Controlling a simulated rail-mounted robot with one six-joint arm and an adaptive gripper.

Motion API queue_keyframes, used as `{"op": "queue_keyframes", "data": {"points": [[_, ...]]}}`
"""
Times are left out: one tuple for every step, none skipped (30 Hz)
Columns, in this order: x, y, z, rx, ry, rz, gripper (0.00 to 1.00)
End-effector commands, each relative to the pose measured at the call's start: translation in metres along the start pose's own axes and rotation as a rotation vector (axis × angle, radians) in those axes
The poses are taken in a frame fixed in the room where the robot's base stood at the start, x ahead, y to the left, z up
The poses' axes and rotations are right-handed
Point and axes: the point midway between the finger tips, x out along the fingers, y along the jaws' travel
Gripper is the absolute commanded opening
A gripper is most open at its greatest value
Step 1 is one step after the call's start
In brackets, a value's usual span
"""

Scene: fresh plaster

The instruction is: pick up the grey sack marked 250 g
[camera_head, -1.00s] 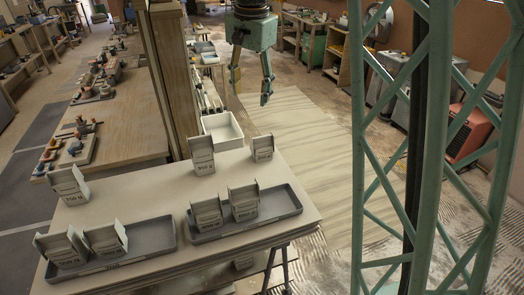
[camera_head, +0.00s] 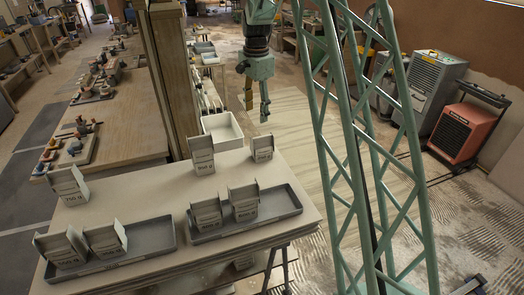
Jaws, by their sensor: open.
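Several grey sacks with folded tops stand on the pale table (camera_head: 150,190). One at the left (camera_head: 70,187) has a mark that looks like 750 g or 250 g; I cannot tell which. One at the back middle (camera_head: 201,155) and a smaller one at the back right (camera_head: 262,149) stand outside the trays. Two sacks (camera_head: 207,216) (camera_head: 243,204) stand in the right tray and two (camera_head: 62,249) (camera_head: 105,241) in the left tray; their marks are too small to read surely. My gripper (camera_head: 257,112) is open and empty, pointing down beyond the table's back right corner.
The right dark tray (camera_head: 283,206) and the left dark tray (camera_head: 154,237) lie along the table's front. A white bin (camera_head: 222,131) and a wooden post (camera_head: 172,80) stand behind the table. A red heater (camera_head: 463,130) is on the floor at the right.

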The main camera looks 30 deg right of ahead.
Motion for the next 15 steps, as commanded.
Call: {"op": "queue_keyframes", "data": {"points": [[0.012,-0.004,-0.005,0.02,-0.002,0.006,0.53],[0.018,-0.006,-0.008,0.031,-0.003,0.008,0.53],[0.025,-0.009,-0.012,0.047,-0.004,0.01,0.53],[0.032,-0.011,-0.015,0.06,-0.004,0.013,0.53],[0.038,-0.013,-0.018,0.071,-0.005,0.016,0.53],[0.046,-0.016,-0.021,0.087,-0.006,0.018,0.53],[0.052,-0.018,-0.024,0.099,-0.007,0.021,0.53],[0.058,-0.02,-0.027,0.11,-0.007,0.023,0.53],[0.066,-0.022,-0.03,0.126,-0.008,0.027,0.53],[0.072,-0.024,-0.033,0.138,-0.009,0.029,0.53],[0.078,-0.026,-0.035,0.148,-0.009,0.03,0.53],[0.087,-0.028,-0.039,0.164,-0.01,0.034,0.53],[0.093,-0.029,-0.041,0.175,-0.011,0.036,0.53],[0.098,-0.031,-0.044,0.185,-0.011,0.037,0.53],[0.105,-0.033,-0.047,0.199,-0.011,0.04,0.53]]}}
